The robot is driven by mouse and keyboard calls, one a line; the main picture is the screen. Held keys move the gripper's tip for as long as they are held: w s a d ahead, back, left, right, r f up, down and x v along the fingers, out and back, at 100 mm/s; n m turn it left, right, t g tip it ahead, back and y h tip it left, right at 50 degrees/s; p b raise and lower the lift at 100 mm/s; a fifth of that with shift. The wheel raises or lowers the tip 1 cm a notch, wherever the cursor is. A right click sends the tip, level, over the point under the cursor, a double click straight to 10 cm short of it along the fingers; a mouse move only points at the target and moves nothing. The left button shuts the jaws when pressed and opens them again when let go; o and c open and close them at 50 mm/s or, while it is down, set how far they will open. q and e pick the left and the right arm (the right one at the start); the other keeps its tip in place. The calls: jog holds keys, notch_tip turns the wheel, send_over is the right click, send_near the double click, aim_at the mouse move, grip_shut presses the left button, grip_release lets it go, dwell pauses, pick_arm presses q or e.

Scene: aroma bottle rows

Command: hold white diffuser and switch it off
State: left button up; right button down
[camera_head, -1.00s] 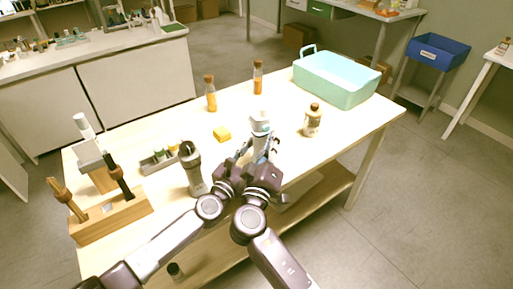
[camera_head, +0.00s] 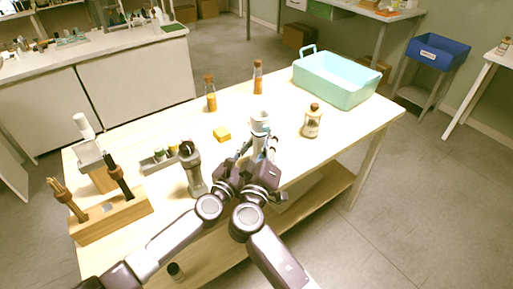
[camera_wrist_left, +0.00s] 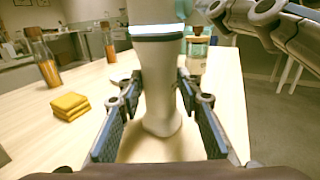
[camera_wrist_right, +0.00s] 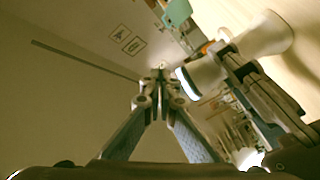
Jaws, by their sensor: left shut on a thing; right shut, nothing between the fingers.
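The white diffuser (camera_head: 259,121) stands roughly upright at the middle of the front table. In the left wrist view the diffuser (camera_wrist_left: 160,85) shows a flared base and a dark band under a bright, glowing ring near its top. My left gripper (camera_wrist_left: 158,95) is shut around its body, one finger on each side. My right gripper (camera_wrist_right: 158,88) is shut and empty, its fingertips close to the diffuser's upper end, where the ring (camera_wrist_right: 187,84) glows. In the head view both grippers partly hide the diffuser's lower part. Whether the right fingertips touch it is unclear.
Yellow sponges (camera_head: 222,134) lie left of the diffuser. Two corked bottles (camera_head: 210,95) (camera_head: 258,78) stand behind, a labelled bottle (camera_head: 312,121) to the right. A turquoise bin (camera_head: 338,80) fills the back right. A grey cylindrical holder (camera_head: 192,170) and wooden rack (camera_head: 108,212) stand left.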

jog(key=shift+w, duration=0.1)
dwell(0.5)
jog(key=shift+w+a, duration=0.25)
jog(key=shift+w, duration=0.05)
jog(key=shift+s+d, duration=0.2)
jog(key=shift+s, duration=0.2)
dwell(0.4)
jog(key=s+d, duration=0.3)
jog(key=s, duration=0.2)
jog(key=shift+d, duration=0.15)
dwell(0.3)
pick_arm(q)
jog(key=o, duration=1.3)
jog(key=shift+o, duration=0.2)
